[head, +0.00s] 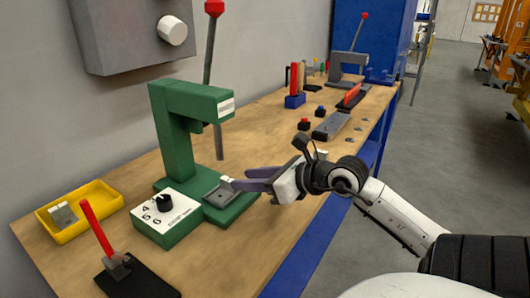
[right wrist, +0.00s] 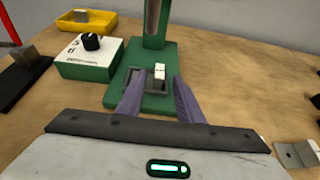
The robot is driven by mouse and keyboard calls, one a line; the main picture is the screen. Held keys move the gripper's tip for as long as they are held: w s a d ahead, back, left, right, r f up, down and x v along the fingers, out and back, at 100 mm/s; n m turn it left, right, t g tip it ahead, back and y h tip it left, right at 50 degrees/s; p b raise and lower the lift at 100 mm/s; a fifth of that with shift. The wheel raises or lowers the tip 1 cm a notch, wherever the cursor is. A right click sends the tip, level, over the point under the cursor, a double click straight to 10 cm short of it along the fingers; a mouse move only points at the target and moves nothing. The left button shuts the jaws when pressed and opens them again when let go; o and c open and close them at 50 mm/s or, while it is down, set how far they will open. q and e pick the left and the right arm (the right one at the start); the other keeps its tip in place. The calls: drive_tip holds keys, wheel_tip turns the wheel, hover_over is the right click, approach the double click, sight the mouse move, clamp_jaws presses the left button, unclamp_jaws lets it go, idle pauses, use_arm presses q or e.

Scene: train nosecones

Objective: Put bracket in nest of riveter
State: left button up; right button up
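The green riveter (head: 178,135) stands on the wooden bench, with a grey metal nest (head: 217,196) on its base. A small light metal bracket (head: 226,184) is upright at the nest; it also shows in the right wrist view (right wrist: 159,73). How fully it is seated I cannot tell. My right gripper (head: 240,184) reaches in from the right at the nest. In the right wrist view its two purple fingers (right wrist: 158,76) stand apart on either side of the bracket, with gaps between. My left gripper is not in view.
A green control box (head: 165,219) with a black knob stands beside the riveter base. A yellow tray (head: 96,194) holds a metal part. A red-handled tool (head: 115,262) is at the near left. Other tools and a second press (head: 345,64) are farther along the bench.

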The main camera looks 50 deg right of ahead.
drive_tip(key=shift+v, duration=2.7)
